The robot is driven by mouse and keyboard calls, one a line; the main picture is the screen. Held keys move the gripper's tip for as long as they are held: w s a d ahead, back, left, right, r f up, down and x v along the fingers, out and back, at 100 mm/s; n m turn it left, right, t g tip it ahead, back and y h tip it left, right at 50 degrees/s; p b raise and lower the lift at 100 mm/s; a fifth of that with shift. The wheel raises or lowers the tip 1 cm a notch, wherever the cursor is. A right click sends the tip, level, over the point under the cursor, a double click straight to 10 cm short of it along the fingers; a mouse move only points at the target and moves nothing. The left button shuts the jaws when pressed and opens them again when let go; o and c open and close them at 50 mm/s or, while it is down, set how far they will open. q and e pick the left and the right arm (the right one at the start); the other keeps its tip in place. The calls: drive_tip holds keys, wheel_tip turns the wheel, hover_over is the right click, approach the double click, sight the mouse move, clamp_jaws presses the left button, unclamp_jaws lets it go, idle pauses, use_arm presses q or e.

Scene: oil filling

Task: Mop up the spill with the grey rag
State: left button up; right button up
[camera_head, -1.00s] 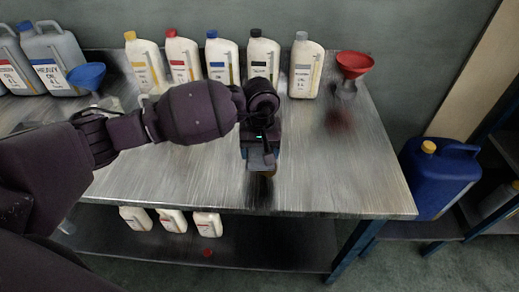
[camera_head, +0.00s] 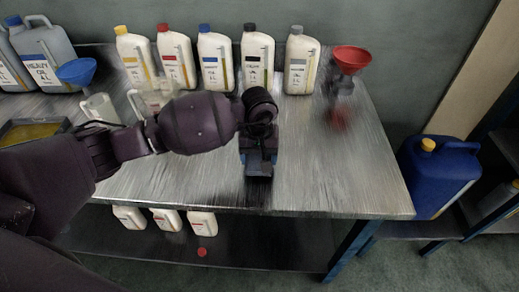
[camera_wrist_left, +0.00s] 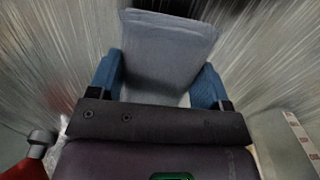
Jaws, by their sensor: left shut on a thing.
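My left gripper (camera_head: 258,160) is over the middle of the metal bench, near its front edge, pointing down. In the left wrist view its blue fingers (camera_wrist_left: 160,85) are shut on the grey rag (camera_wrist_left: 168,45), a flat light-grey piece reaching out past the fingertips. In the head view the rag is mostly hidden by the gripper and is hard to make out. I cannot make out the spill; only a dark patch shows on the bench below the gripper. I cannot tell whether the rag touches the bench. My right gripper is not in view.
Several oil bottles (camera_head: 215,62) line the back of the bench (camera_head: 320,185). A red funnel (camera_head: 352,60) stands at back right, a blue funnel (camera_head: 76,71) at left. Clear jugs (camera_head: 98,108) and a yellow-filled tray (camera_head: 32,130) are behind my arm. The bench's right side is clear.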

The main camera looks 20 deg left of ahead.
use_arm(q)
drive_tip(key=shift+f, duration=0.45)
drive_tip(key=shift+f, duration=0.2)
drive_tip(key=shift+f+b, duration=0.2)
drive_tip(key=shift+b, duration=0.1)
idle(0.4)
